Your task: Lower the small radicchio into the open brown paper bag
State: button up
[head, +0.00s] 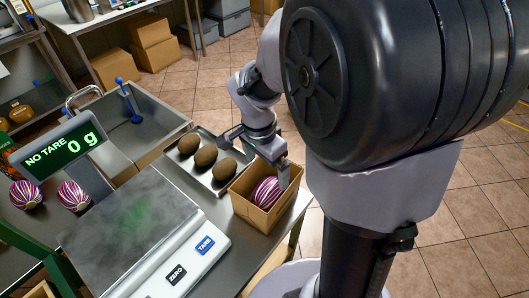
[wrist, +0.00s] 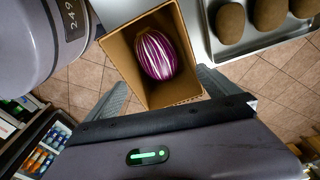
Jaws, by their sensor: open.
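The small radicchio (head: 266,192), purple with white stripes, lies inside the open brown paper bag (head: 249,213), below the rim. In the wrist view the radicchio (wrist: 155,55) sits within the walls of the bag (wrist: 184,92), with bare brown bottom visible around it. My gripper (head: 260,158) is open and empty at the far side of the bag. In the wrist view my gripper's fingers (wrist: 163,82) stand apart, one to each side of the bag's lower end, and the radicchio is clear of them. I cannot tell whether a finger touches the bag.
A metal tray (head: 218,187) with three brown oval items is beside the bag. A scale (head: 130,235) reading 0 g stands to the left. Two more striped heads (head: 73,195) lie beyond it. A sink (head: 148,112) is behind. The bag stands near the counter's right edge.

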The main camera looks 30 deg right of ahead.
notch_tip(320, 180, up, 16)
jog(key=a+p, duration=0.2)
jog(key=p, duration=0.4)
jog(key=shift+s+r, duration=0.2)
jog(key=shift+r, duration=0.05)
jog(key=s+a+f+n+t+y+b, duration=0.1)
jog(key=s+a+n+t+y+b, duration=0.2)
jog(key=s+a+n, duration=0.8)
jog(key=a+t+b, duration=0.1)
jog(key=t, duration=0.1)
jog(key=shift+a+f+t, duration=0.2)
jog(key=shift+f+t, duration=0.1)
